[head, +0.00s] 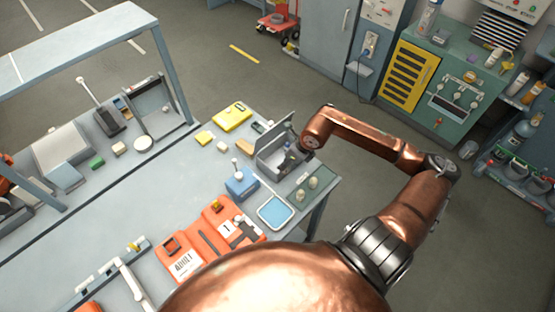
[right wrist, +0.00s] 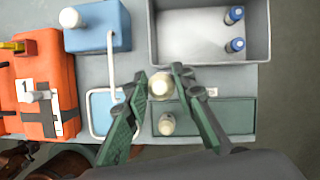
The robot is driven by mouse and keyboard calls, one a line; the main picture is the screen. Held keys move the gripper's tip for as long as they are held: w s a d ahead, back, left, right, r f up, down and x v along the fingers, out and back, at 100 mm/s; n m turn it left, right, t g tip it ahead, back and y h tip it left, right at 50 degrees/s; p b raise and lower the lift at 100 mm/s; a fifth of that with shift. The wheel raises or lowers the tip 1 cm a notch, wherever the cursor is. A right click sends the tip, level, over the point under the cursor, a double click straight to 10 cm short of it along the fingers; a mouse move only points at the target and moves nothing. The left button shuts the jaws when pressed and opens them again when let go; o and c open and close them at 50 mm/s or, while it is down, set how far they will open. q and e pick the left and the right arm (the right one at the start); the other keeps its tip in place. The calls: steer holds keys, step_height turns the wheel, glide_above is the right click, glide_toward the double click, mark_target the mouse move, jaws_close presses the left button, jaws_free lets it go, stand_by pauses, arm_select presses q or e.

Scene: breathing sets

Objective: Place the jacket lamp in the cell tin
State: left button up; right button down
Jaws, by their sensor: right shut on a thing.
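The jacket lamp (right wrist: 161,86) shows as a small pale, round-topped piece between the fingers of my right gripper (right wrist: 160,84), which is shut on it. The cell tin (right wrist: 257,35) is an open grey metal box just beyond the fingertips, holding two blue-capped cells (right wrist: 234,45). The tin also shows in the head view (head: 268,166), lid raised, beside my right wrist. In the head view the wrist hides most of my right gripper and I cannot make out the held lamp. My left gripper is not in view.
A green mat (right wrist: 235,115) with a similar pale piece (right wrist: 167,124) lies below the tin. A blue tray (head: 275,212), a blue box (head: 240,186) and orange jackets (head: 205,247) lie beside it. A yellow case (head: 231,116) stands farther back. The bench edge is close on the right.

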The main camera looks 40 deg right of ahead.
steer(key=w+d+f, duration=0.1)
steer(key=w+f, duration=0.1)
steer(key=w, duration=0.1)
steer(key=w+f+p, duration=0.1)
steer(key=w+f, duration=0.1)
steer(key=f, duration=0.1)
steer(key=w+d+f, duration=0.1)
steer(key=w+f, duration=0.1)
steer(key=w, duration=0.1)
steer(key=shift+w+d+f, duration=0.15)
steer(key=shift+w+d, duration=0.2)
steer(key=shift+w+f, duration=0.2)
steer(key=shift+f, duration=0.1)
step_height(320, 180, down, 2)
steer(key=shift+f+p, duration=0.1)
steer(key=shift+p, duration=0.6)
steer(key=shift+d+f, duration=0.1)
steer(key=shift+f, duration=0.4)
steer(key=shift+f, duration=0.1)
steer(key=c, duration=1.6)
jaws_free()
